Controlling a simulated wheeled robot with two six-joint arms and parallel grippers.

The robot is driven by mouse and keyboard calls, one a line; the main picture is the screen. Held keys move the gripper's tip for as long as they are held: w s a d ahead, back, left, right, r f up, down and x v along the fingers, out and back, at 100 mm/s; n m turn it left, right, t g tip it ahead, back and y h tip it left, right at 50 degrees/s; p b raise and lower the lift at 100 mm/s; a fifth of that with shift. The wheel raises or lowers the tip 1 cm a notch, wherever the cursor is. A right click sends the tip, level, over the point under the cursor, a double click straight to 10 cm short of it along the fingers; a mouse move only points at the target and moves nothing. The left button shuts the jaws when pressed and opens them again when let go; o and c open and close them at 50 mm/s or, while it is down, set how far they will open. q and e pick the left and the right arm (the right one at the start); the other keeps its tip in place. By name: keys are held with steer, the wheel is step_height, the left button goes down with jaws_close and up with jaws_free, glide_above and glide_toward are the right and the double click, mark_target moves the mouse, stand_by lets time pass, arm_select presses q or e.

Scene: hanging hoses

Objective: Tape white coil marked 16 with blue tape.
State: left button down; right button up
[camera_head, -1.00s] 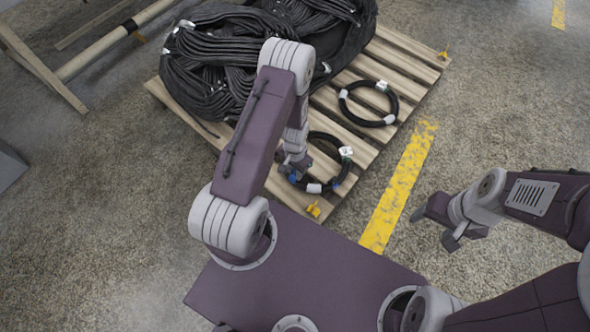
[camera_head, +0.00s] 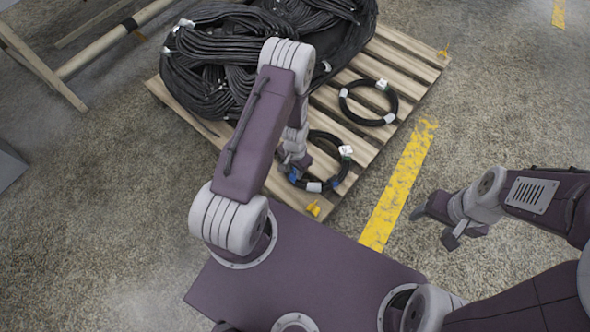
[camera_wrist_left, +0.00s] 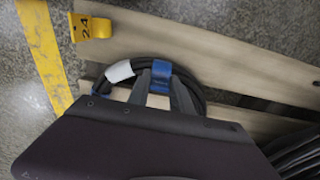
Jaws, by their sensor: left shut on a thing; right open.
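A black coil (camera_head: 343,174) with white bands and a small white tag (camera_head: 346,151) lies on the near corner of the pallet. I cannot read its tag, and I see no white coil. Blue tape (camera_wrist_left: 162,75) is at the coil's left side in the head view, and shows on the coil between my fingers in the left wrist view. My left gripper (camera_head: 296,172) is shut there on the blue tape and the coil, partly hiding that side. A white band (camera_wrist_left: 119,72) is beside it. My right gripper (camera_head: 432,226) is open and empty over the floor at the right.
A second black coil (camera_head: 396,103) lies farther back on the wooden pallet (camera_head: 414,60). A big heap of black hoses (camera_head: 213,90) fills the pallet's left part. A yellow marker (camera_wrist_left: 91,27) reading 24 is on the pallet edge. The floor at right is clear.

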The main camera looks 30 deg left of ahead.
arm_select(q)
steer(key=shift+f, duration=0.2)
steer(key=shift+f+b, duration=0.75)
steer(key=shift+f, duration=0.2)
steer(key=shift+f+b, duration=0.45)
steer(key=shift+f, duration=0.2)
stand_by(0.5)
steer(key=c, duration=1.1)
jaws_free()
step_height(320, 180, up, 9)
steer(key=p, duration=0.6)
steer(key=shift+r+p, duration=0.2)
steer(key=shift+p, duration=0.15)
steer(key=shift+f, duration=0.1)
